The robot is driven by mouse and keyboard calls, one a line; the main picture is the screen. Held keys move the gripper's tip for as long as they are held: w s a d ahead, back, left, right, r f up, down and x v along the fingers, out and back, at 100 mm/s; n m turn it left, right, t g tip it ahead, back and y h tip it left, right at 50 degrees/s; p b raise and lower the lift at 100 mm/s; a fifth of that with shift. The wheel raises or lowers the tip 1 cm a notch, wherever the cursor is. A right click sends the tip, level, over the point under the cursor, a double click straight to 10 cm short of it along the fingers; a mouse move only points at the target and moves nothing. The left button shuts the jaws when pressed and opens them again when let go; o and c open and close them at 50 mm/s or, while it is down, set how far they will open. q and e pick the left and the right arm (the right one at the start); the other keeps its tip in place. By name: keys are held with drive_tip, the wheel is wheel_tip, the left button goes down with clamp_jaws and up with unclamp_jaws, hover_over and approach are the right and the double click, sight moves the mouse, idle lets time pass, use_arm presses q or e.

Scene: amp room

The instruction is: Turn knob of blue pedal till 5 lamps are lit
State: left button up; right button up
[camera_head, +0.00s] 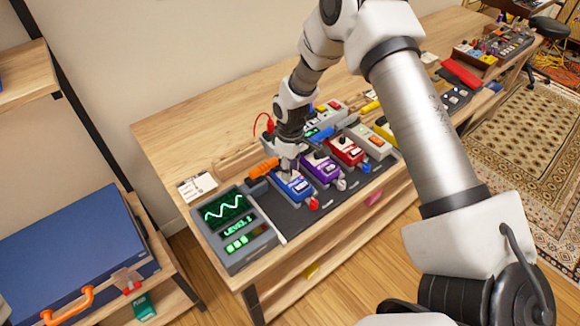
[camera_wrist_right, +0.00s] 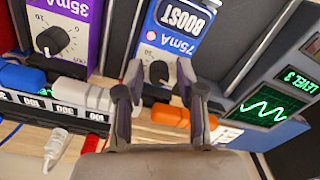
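The blue pedal (camera_head: 294,188) sits on the dark pedal board, at the left end of its row; in the right wrist view it is the blue BOOST pedal (camera_wrist_right: 180,30). My right gripper (camera_head: 288,164) is over its back end. The display box (camera_head: 232,228) shows a green wave and several bar lamps (camera_head: 237,244), three lit green and the rest dark. The wrist view's display (camera_wrist_right: 265,105) reads LEVEL 3. My left gripper is out of view.
A purple pedal (camera_head: 321,168) and a red pedal (camera_head: 346,151) stand close to the right. An orange plug (camera_head: 264,168) lies behind the blue pedal's left side. A white card (camera_head: 197,187) lies on the wooden bench (camera_head: 180,155). A blue case (camera_head: 70,255) is at left.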

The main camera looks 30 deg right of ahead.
clamp_jaws()
drive_tip(key=shift+m, duration=0.3)
drive_tip(key=m+p, duration=0.3)
drive_tip(key=m, duration=0.2)
drive_tip(key=m+p, duration=0.2)
drive_tip(key=m, duration=0.3)
drive_tip(key=shift+a+m, duration=0.15)
drive_tip(key=shift+m, duration=0.25)
drive_tip(key=shift+p, duration=0.3)
drive_tip(key=shift+w, duration=0.1)
drive_tip(key=shift+o, duration=2.4)
unclamp_jaws()
drive_tip(key=shift+w+f, duration=0.1)
drive_tip(key=shift+f, duration=0.05)
